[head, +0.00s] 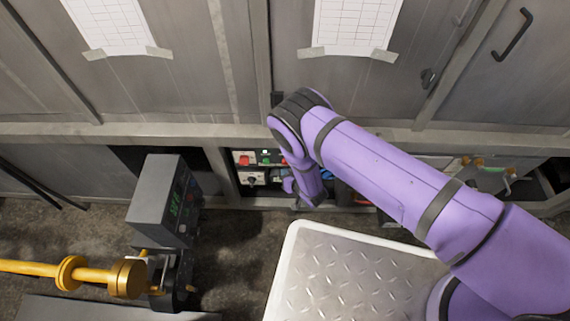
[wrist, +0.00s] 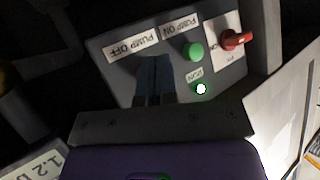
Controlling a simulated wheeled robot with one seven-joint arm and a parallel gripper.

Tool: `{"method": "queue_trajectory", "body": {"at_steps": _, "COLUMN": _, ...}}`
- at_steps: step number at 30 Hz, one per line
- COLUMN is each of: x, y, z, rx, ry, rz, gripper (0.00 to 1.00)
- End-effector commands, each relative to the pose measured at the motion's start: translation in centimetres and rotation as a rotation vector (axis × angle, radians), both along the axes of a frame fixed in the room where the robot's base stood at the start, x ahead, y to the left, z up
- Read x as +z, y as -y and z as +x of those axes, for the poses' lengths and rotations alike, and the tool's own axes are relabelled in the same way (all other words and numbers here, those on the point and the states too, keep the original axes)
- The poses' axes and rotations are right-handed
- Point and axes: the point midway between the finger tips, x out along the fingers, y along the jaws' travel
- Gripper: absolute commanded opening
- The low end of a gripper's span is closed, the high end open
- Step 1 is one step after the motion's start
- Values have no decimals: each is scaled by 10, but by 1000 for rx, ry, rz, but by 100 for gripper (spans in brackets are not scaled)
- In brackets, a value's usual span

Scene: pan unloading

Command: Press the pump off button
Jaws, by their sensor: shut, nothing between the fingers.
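The grey pump panel (wrist: 122,72) fills the middle of the wrist view, with its lettering upside down. Its PUMP OFF label (wrist: 131,46) is readable, but the button by that label is hidden behind my fingers. My gripper (wrist: 154,98) is shut and empty, its dark fingers in front of the panel below this label. I cannot tell whether the tips touch the button. The green PUMP ON button (wrist: 194,51) is clear of the fingers. In the head view the panel (head: 243,165) shows partly, left of my purple wrist, which hides my gripper.
A lit green RUN lamp (wrist: 201,89) and a red rotary switch (wrist: 236,40) sit beside the buttons. A grey instrument box (head: 155,200) and yellow pipe (head: 35,268) stand left. A white-rimmed tread-plate surface (head: 335,285) lies in front. The recess has a ledge (head: 175,133) above it.

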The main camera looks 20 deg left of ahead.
Motion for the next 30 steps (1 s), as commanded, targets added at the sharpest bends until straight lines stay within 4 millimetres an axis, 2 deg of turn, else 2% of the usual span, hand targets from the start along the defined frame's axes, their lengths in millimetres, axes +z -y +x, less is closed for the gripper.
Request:
{"method": "queue_trajectory", "body": {"at_steps": 10, "x": 0, "y": -2, "z": 8, "rx": 0, "ry": -1, "rz": 1, "gripper": 0}}
{"method": "queue_trajectory", "body": {"at_steps": 30, "x": 0, "y": -3, "z": 11, "rx": 0, "ry": -1, "rz": 1, "gripper": 0}}
